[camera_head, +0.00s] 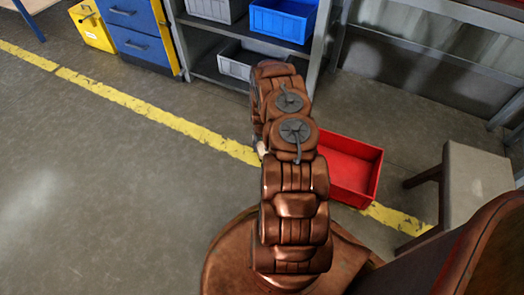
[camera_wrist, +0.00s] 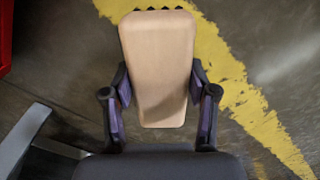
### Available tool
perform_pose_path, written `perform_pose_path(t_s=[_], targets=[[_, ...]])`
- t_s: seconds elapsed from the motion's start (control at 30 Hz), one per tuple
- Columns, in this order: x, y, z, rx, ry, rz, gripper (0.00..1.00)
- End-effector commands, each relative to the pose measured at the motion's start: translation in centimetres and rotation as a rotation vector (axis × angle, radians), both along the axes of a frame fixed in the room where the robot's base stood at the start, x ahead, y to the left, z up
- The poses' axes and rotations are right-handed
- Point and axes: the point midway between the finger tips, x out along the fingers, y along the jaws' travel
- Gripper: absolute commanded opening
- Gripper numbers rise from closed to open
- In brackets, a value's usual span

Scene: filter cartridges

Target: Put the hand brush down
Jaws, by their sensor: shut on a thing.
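The hand brush (camera_wrist: 158,65) shows in the wrist view as a pale wooden block with a little dark bristle at its top edge. My gripper (camera_wrist: 160,95) is shut on it, one finger on each side. The brush is held above the grey floor and a yellow floor line; I cannot tell how high. In the head view my arm hides the gripper and nearly all of the brush; a small pale patch (camera_head: 262,149) beside the arm may be part of it.
A red open bin (camera_head: 372,180) is on the floor right of my arm. A grey stool (camera_head: 475,185) stands further right. A shelf with blue (camera_head: 278,18) and grey bins (camera_head: 236,66) and a blue cabinet (camera_head: 135,30) are behind. The floor at left is clear.

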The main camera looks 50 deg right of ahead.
Motion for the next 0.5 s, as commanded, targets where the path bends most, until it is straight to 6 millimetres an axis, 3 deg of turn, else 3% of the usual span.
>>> perform_pose_path(t_s=[0.17,0.4,0.5], targets=[[0.3,-0.4,-0.1,0.001,0.003,0.0,0.25],[0.3,-0.3,-3.6,0.003,0.004,0.001,0.25],[0.4,-0.3,-3.8,0.002,0.002,0.001,0.25]])
